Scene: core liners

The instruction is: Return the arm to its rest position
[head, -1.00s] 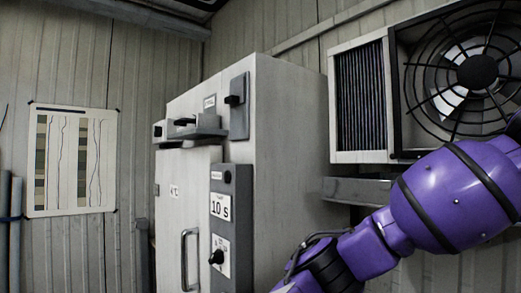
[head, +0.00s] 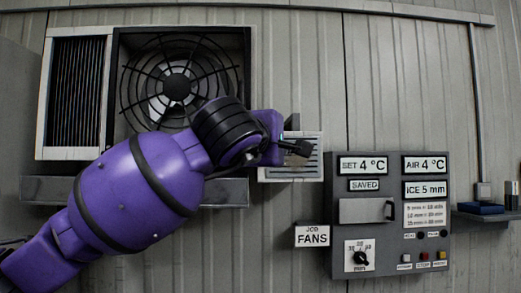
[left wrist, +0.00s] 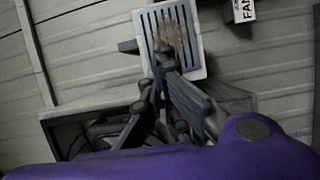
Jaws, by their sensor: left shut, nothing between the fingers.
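My left arm, purple with black bands, comes in from the lower left of the head view and reaches up across the fan unit. Its gripper (head: 300,148) is small and dark in that view, in front of a slotted white panel (head: 290,173). In the left wrist view the dark gripper (left wrist: 163,50) is shut with nothing between its fingers, over the slotted panel (left wrist: 196,62). I cannot tell whether it touches the panel. My right gripper is in neither view.
A caged fan (head: 176,88) and a finned vent (head: 78,92) are on the wall behind the arm. A small shelf (head: 490,216) is at the far right.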

